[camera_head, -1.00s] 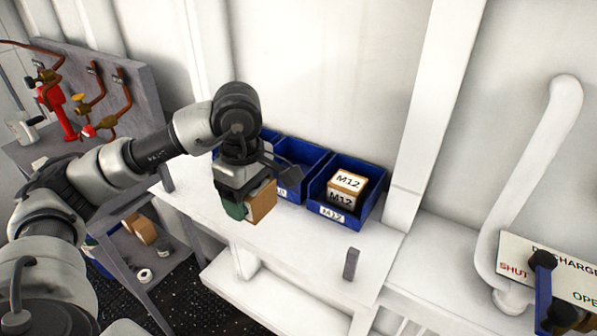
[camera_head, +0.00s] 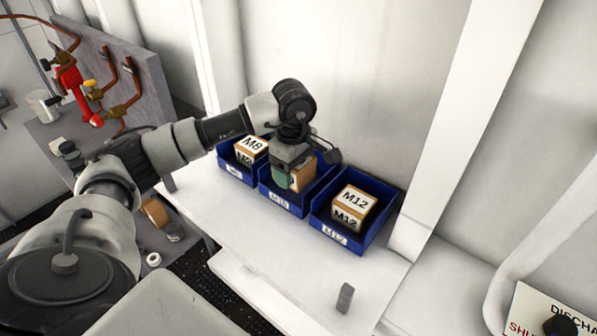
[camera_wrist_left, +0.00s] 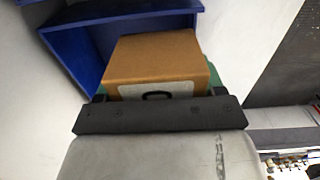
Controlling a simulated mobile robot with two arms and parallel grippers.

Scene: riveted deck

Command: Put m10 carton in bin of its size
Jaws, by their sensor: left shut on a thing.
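My left gripper (camera_head: 292,178) is shut on a brown carton (camera_head: 303,177), held over the middle blue bin (camera_head: 283,202), whose label reads about M10. Whether the carton touches the bin floor cannot be told. In the left wrist view the carton (camera_wrist_left: 155,60) sits in the jaws, with a blue bin (camera_wrist_left: 85,50) beyond it; its printed side is not readable. The left bin (camera_head: 236,171) holds an M8 carton (camera_head: 250,147). The right bin (camera_head: 335,236), labelled M12, holds an M12 carton (camera_head: 353,201). My right gripper is not in view.
The bins stand on a white bench (camera_head: 240,225) against a white wall. A small grey block (camera_head: 345,298) stands near the bench's front edge. A white post (camera_head: 450,130) rises right of the bins. Red valves and pipes (camera_head: 75,90) are at the far left.

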